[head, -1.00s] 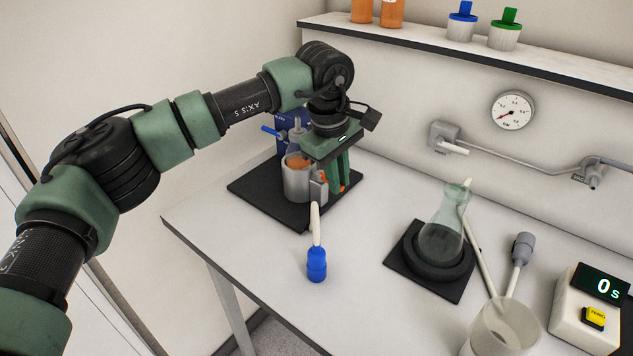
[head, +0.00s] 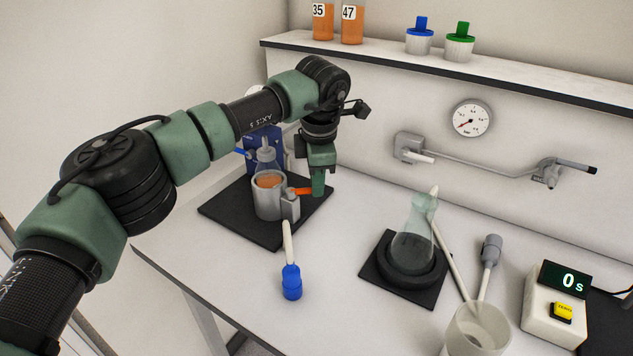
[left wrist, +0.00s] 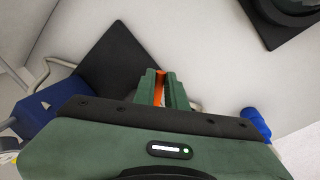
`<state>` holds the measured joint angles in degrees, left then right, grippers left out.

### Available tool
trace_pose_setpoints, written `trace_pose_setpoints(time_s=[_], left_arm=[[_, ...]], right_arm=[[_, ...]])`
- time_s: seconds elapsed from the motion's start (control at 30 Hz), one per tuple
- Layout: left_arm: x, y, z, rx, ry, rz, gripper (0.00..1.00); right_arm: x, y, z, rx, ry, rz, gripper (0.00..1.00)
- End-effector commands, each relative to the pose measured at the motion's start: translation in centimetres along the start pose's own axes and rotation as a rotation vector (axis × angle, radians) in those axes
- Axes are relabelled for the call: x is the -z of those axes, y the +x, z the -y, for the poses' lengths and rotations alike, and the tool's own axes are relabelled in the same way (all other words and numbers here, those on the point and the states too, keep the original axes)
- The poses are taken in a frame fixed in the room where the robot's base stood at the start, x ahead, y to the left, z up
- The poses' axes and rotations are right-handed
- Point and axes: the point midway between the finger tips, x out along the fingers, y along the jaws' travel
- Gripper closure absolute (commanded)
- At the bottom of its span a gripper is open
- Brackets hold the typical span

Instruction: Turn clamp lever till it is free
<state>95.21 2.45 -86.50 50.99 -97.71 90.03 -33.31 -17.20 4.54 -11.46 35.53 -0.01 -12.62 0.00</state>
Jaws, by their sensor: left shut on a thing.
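The orange clamp lever (head: 301,191) sticks out to the right from a small grey clamp block (head: 290,206). The block sits at the front right of a grey metal cup (head: 266,206) with orange contents. My left gripper (head: 318,188) points down and is shut on the lever's outer end. In the left wrist view the orange lever (left wrist: 159,88) shows between the green fingers (left wrist: 160,92). The clamp's inner parts are hidden. My right gripper is not in view.
The cup stands on a black mat (head: 235,215) by a blue box (head: 264,138). A blue-ended tool (head: 291,282) lies in front. A flask (head: 415,235) stands on a dark base to the right, near a beaker (head: 475,335) and a timer (head: 553,310). A shelf (head: 480,75) runs behind.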

Motion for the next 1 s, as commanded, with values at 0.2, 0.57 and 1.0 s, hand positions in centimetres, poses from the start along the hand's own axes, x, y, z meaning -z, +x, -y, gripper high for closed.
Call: trace_pose_setpoints(time_s=[0.2, 0.57, 1.0], left_arm=[[-0.08, -0.13, -0.56, -0.004, -0.076, -0.013, 1.0], [-0.01, -0.04, -0.77, -0.005, -0.108, -0.02, 1.0], [-0.01, 0.01, -0.71, -0.003, -0.107, -0.02, 0.66]], right_arm=[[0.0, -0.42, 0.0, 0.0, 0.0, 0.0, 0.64], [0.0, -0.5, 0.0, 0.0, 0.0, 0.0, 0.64], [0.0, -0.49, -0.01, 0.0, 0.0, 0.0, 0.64]])
